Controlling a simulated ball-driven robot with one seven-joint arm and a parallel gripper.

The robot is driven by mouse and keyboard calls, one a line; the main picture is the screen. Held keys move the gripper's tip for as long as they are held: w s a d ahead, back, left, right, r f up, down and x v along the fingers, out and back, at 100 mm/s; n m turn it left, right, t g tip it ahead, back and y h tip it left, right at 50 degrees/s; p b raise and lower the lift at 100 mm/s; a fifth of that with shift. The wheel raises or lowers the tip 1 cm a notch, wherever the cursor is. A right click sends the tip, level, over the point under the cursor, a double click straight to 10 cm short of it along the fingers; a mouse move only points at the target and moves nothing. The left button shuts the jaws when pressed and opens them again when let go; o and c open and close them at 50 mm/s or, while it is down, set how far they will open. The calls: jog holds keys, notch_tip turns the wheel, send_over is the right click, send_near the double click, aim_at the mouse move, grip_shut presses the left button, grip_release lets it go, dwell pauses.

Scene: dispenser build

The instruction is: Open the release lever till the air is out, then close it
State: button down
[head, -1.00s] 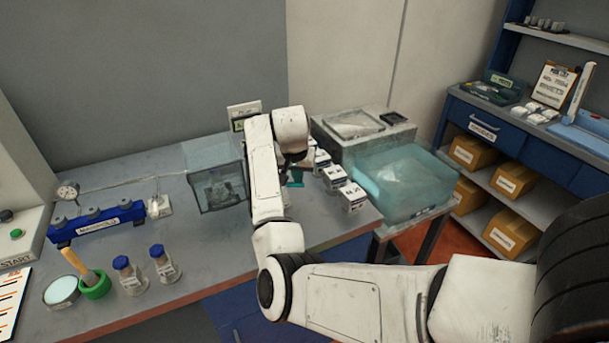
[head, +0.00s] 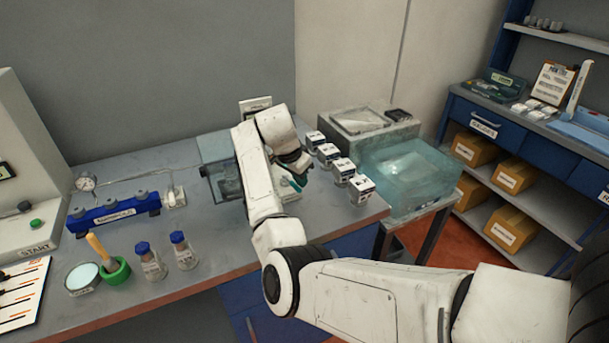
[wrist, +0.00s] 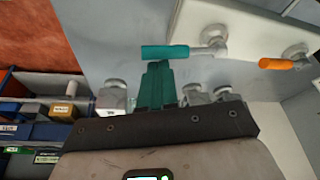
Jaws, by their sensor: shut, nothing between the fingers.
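My gripper (wrist: 158,68) is shut and empty, its green fingertips side by side. In the wrist view, a teal lever handle (wrist: 165,52) on a metal valve stem lies just beyond the fingertips; I cannot tell whether they touch. An orange lever handle (wrist: 276,63) on a second metal valve sits to its right. No label shows which is the release lever. In the head view, my gripper (head: 290,184) is over the bench right of the clear chamber (head: 218,188), which my arm partly covers. The levers cannot be made out there.
Several small white boxes (head: 343,170) stand close to the right of my gripper. A clear bin (head: 408,172) stands beyond them. Two blue-capped bottles (head: 182,250) stand near the front edge.

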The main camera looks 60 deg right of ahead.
jog(key=shift+w+a, duration=0.15)
jog(key=shift+a, duration=0.15)
jog(key=shift+w+a, duration=0.15)
dwell(0.4)
jog(key=s+d+r+p, duration=0.1)
jog(key=s+d+p, duration=0.1)
jog(key=s+d, duration=0.15)
jog(key=w+b+v, duration=0.2)
jog(key=v, duration=0.7)
jog(key=shift+r, duration=0.35)
jog(key=shift+w+d, duration=0.1)
jog(key=shift+w, duration=0.05)
